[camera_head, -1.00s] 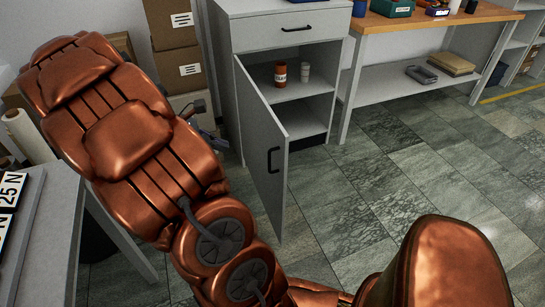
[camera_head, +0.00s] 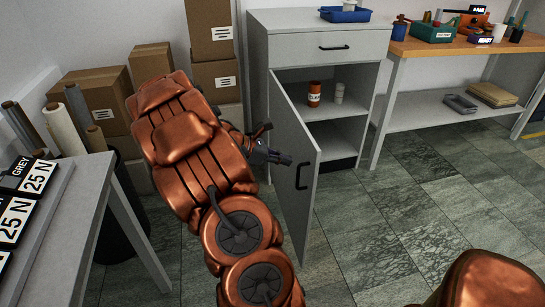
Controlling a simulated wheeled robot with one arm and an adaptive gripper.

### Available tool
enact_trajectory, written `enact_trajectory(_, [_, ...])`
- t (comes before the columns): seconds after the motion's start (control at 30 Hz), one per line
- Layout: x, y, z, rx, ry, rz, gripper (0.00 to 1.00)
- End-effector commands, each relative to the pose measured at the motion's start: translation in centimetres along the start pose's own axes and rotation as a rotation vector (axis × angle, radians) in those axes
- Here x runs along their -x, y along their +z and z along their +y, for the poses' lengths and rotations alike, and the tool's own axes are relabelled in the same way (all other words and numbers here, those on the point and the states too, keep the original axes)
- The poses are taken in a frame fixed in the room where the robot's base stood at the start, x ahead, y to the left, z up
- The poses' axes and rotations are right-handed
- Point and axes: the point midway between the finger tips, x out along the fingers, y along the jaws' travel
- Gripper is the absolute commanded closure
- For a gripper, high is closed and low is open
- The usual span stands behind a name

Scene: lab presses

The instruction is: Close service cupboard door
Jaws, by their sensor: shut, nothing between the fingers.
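The service cupboard (camera_head: 258,50) is a grey cabinet with a drawer above an open compartment. Its grey door (camera_head: 296,140) is hinged on the left and stands ajar, swung out toward me. Its outer face, with a dark handle (camera_head: 301,177) near the free edge, is turned toward me. My gripper (camera_head: 286,159) is dark and shut, with nothing held. It is at the left, outer side of the door, its tips overlapping the door face left of the handle. I cannot tell whether it touches.
An orange-brown jar (camera_head: 314,94) and a pale jar (camera_head: 339,93) stand on the cupboard shelf. Cardboard boxes (camera_head: 95,98) are stacked behind my arm. A grey table (camera_head: 70,225) stands at left, a workbench (camera_head: 440,46) at right. Tiled floor (camera_head: 400,220) right of the door is clear.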

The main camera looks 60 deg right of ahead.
Motion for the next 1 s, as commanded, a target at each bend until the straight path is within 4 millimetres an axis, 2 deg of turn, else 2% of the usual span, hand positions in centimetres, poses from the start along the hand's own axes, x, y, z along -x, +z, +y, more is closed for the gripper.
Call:
enact_trajectory(0.13, [-2.8, 0.0, -0.2, 0.001, -0.006, -0.002, 1.0])
enact_trajectory(0.4, [-5.3, 1.7, -0.1, -0.002, -0.003, 0.0, 1.0])
enact_trajectory(1.0, [-5.8, 2.1, 0.1, 0.002, 0.004, 0.0, 1.0])
